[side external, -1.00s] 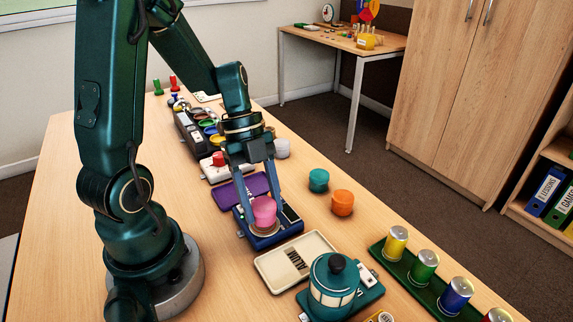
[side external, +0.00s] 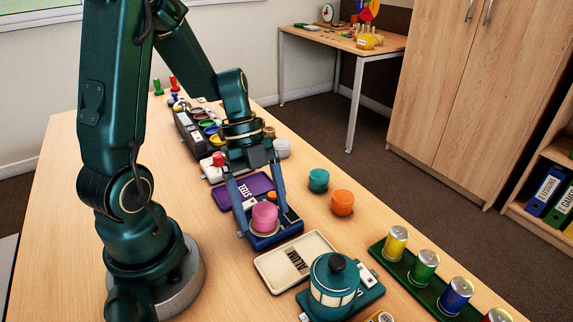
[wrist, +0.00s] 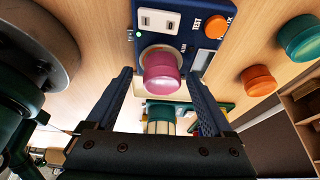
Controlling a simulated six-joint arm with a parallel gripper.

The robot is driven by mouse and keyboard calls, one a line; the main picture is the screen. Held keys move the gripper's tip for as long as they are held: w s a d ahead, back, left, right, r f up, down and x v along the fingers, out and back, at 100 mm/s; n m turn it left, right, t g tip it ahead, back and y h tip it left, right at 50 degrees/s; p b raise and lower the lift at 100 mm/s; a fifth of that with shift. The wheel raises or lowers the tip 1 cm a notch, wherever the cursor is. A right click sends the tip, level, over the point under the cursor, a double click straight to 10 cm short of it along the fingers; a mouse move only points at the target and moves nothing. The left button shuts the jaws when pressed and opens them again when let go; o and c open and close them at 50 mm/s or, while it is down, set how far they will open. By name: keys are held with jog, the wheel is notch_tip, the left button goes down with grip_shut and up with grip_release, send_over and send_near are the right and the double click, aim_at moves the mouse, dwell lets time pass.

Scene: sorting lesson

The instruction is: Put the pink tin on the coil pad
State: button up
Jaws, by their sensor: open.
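The pink tin (side external: 264,216) stands upright on the round coil pad (side external: 262,230) of a dark blue test box (side external: 287,234). In the wrist view the pink tin (wrist: 161,72) sits on the ring-shaped pad, beside an orange button (wrist: 217,24). My gripper (side external: 258,208) is open, with one finger on each side of the tin in the side view. In the wrist view its fingers (wrist: 164,82) are spread wide, and clear gaps show between them and the tin. The pad is mostly hidden under the tin.
A purple tray marked STEEL (side external: 242,194) lies behind the box, and a cream tray (side external: 296,262) lies in front. Teal (side external: 318,180) and orange (side external: 342,203) tins stand to the right. Several cans stand on a green rack (side external: 420,281).

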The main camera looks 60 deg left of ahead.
jog(key=v, duration=1.2)
jog(key=s+d+n+t+y, duration=0.2)
jog(key=d+n, duration=0.2)
jog(key=n, duration=0.5)
jog(key=s+d+n+t+y, duration=0.2)
jog(key=d+n, duration=0.3)
jog(key=n, duration=0.4)
jog(key=shift+d+r+t+y, duration=0.25)
jog(key=shift+r+t, duration=0.2)
jog(key=shift+t, duration=0.35)
